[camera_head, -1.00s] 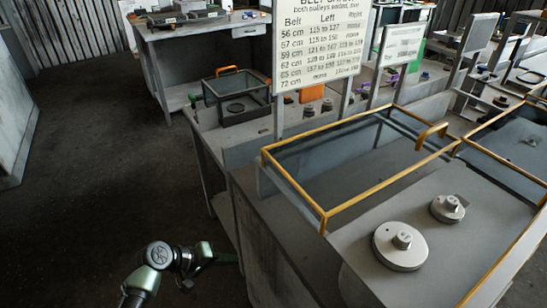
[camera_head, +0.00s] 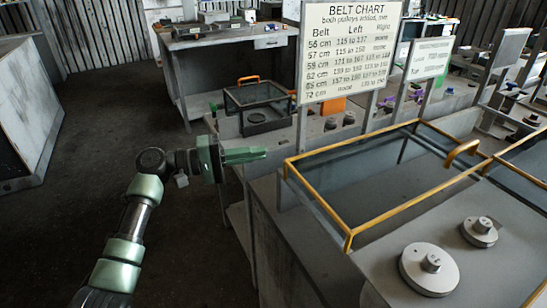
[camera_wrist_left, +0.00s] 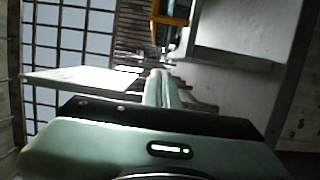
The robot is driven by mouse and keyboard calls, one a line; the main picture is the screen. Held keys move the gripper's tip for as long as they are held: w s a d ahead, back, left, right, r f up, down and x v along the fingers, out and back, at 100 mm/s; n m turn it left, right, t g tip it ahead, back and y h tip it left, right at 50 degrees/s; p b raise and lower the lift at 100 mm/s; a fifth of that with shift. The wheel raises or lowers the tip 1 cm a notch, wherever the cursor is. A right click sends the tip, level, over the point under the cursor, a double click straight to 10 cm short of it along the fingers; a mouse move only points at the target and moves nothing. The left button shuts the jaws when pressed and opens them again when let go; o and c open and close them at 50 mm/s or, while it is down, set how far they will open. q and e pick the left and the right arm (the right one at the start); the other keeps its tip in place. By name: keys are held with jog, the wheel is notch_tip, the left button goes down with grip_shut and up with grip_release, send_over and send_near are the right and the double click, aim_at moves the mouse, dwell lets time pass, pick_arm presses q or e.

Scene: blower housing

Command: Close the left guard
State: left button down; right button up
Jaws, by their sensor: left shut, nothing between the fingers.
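The left guard (camera_head: 347,237) is a yellow-edged frame with clear panels and a yellow handle (camera_head: 462,152). In the head view it stands raised at the left part of the grey housing, with two round pulleys (camera_head: 428,268) uncovered in front of it. My left gripper (camera_head: 262,154) is shut and empty, left of the guard and apart from it, in front of the bench. In the left wrist view its green fingers (camera_wrist_left: 163,88) are together, and a yellow piece (camera_wrist_left: 171,20) shows at the top. My right gripper is not in view.
A second yellow-edged guard (camera_head: 519,178) is at the right edge. A belt chart sign (camera_head: 350,50) stands behind the left guard. A small guarded box (camera_head: 257,98) with an orange handle sits on the bench behind my gripper.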

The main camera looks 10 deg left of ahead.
pick_arm(q)
jog(key=d+p, duration=0.1)
jog(key=d, duration=0.2)
jog(key=d+p, duration=0.1)
jog(key=d, duration=0.2)
jog(key=w+d+p, duration=0.1)
jog(key=d+p, duration=0.1)
jog(key=d, duration=0.2)
jog(key=shift+s+d, duration=0.3)
jog(key=shift+s, duration=0.4)
jog(key=shift+f, duration=0.1)
jog(key=s+d+p, duration=0.3)
jog(key=s+d, duration=0.3)
jog(key=s, duration=0.3)
jog(key=s+d+p, duration=0.3)
jog(key=s+d, duration=0.3)
jog(key=s, duration=0.3)
